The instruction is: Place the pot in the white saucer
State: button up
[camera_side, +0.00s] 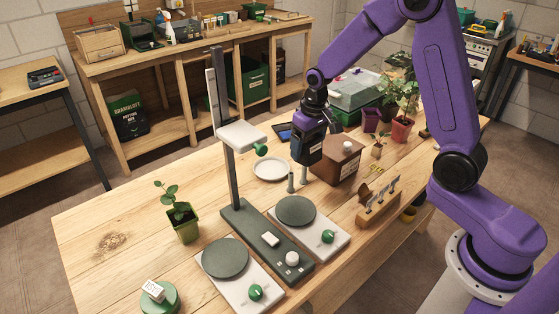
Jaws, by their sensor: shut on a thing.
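A green square pot (183,228) with a leafy seedling stands upright on the left part of the wooden table. A white saucer (270,169) lies on the table behind it to the right and looks empty. My gripper (304,178) is pointing down to the right of the saucer, beside a brown box, well apart from the green pot. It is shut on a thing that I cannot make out. A slim grey upright piece (290,183) shows just left of the fingers; I cannot tell whether it is held or standing.
A dark stand with a post and white shelf (241,134) rises between the pot and my gripper. Two white scales with dark round plates (224,258) (296,211) flank its base. The brown box (338,160) is right of my gripper. Potted plants (402,128) stand farther right.

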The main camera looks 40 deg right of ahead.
jog(key=shift+w+f+t, duration=0.1)
jog(key=shift+w+t, duration=0.35)
jog(key=shift+t, duration=0.45)
jog(key=w+f, duration=0.4)
jog(key=w, duration=0.5)
send_near(269, 169)
jog(key=shift+w+f, duration=0.25)
jog(key=shift+w, duration=0.15)
jog(key=shift+w+f, duration=0.15)
jog(key=shift+f, duration=0.05)
jog(key=shift+s+x, duration=0.2)
jog(key=shift+x, duration=0.6)
jog(key=shift+s+x, duration=0.15)
jog(key=shift+x, duration=0.65)
jog(key=shift+f, duration=0.2)
jog(key=o, duration=1.2)
jog(key=shift+r, duration=0.1)
